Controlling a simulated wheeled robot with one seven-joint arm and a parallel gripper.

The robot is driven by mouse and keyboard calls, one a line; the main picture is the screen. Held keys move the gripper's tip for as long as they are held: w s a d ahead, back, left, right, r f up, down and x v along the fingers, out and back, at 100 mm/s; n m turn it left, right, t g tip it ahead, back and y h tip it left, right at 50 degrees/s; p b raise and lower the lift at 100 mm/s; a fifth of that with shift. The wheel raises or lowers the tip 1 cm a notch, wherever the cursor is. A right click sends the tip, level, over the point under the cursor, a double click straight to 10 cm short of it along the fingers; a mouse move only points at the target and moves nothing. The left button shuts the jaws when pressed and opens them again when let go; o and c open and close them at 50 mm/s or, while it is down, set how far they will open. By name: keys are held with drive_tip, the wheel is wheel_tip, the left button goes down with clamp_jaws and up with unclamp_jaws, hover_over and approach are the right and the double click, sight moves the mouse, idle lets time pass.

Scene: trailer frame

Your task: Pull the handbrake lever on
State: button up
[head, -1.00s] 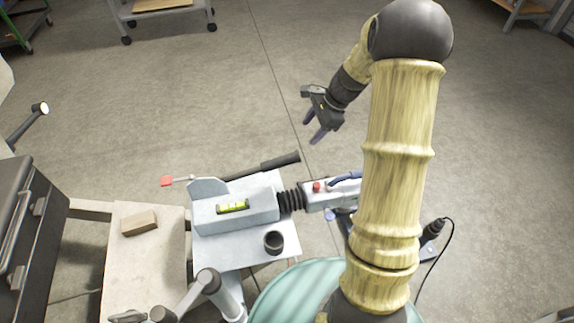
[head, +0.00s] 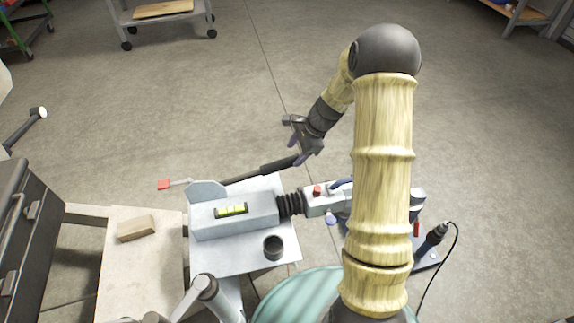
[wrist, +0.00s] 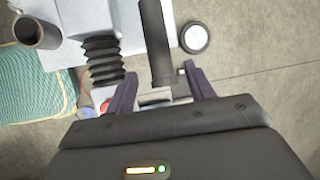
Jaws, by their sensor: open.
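The handbrake lever (head: 262,171) is a dark bar with a black grip, lying low and nearly level behind the grey hitch housing (head: 232,210). Its grip end points right, towards my gripper (head: 302,152). In the wrist view, the black lever grip (wrist: 157,45) runs up the picture from between the two purple fingers of my gripper (wrist: 160,88). The fingers are open, one on each side of the grip's end, with a gap to it on both sides. In the head view my gripper hides the very tip of the grip.
A black rubber bellows (head: 290,204) and a coupling head with a red button (head: 317,191) sit just in front of the lever. A black cup (head: 273,247) and a wooden block (head: 137,228) stand nearby.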

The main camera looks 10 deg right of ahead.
sight(290, 159)
drive_tip(key=b+x, duration=0.1)
drive_tip(key=x, duration=0.5)
drive_tip(key=shift+w+a+f, duration=0.1)
drive_tip(key=shift+a+f, duration=0.05)
drive_tip(key=shift+f, duration=0.15)
drive_tip(key=shift+c, duration=0.2)
clamp_jaws()
drive_tip(key=shift+r, duration=0.15)
